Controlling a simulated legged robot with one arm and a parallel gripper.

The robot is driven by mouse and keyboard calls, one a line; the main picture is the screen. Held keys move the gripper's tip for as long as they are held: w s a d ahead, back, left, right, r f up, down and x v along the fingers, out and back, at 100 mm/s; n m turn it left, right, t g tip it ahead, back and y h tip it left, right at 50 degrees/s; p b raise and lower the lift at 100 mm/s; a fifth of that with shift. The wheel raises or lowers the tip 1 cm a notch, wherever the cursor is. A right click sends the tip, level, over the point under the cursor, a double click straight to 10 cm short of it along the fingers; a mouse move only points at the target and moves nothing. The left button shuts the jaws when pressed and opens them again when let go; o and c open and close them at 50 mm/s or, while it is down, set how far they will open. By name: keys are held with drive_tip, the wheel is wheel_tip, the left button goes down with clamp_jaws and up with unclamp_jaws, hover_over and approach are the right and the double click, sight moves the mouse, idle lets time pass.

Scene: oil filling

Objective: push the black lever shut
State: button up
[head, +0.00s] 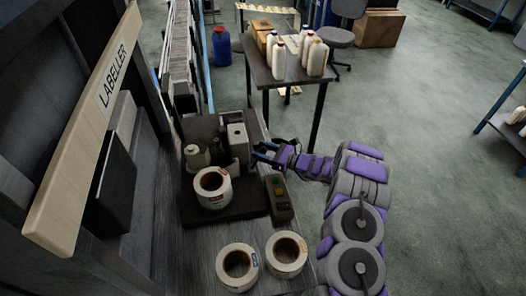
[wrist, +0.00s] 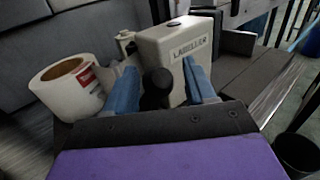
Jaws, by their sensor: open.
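The black lever (wrist: 157,90) shows in the wrist view as a dark rounded knob in front of the white labeller machine (wrist: 188,50). The machine also shows in the head view (head: 238,138), on a black base. My gripper (wrist: 162,88) has its two blue fingers apart, with the lever knob between them in the picture. I cannot tell whether a finger touches it. In the head view my gripper (head: 262,152) is just right of the machine. I cannot make out the lever clearly there.
A label roll (head: 213,187) sits on the machine's black base (head: 225,212). Two more rolls (head: 238,265) (head: 287,254) lie on the bench in front. A control box (head: 279,198) with coloured buttons stands right of the base. A table (head: 284,77) with several white bottles is behind.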

drive_tip(key=shift+c, duration=0.4)
clamp_jaws()
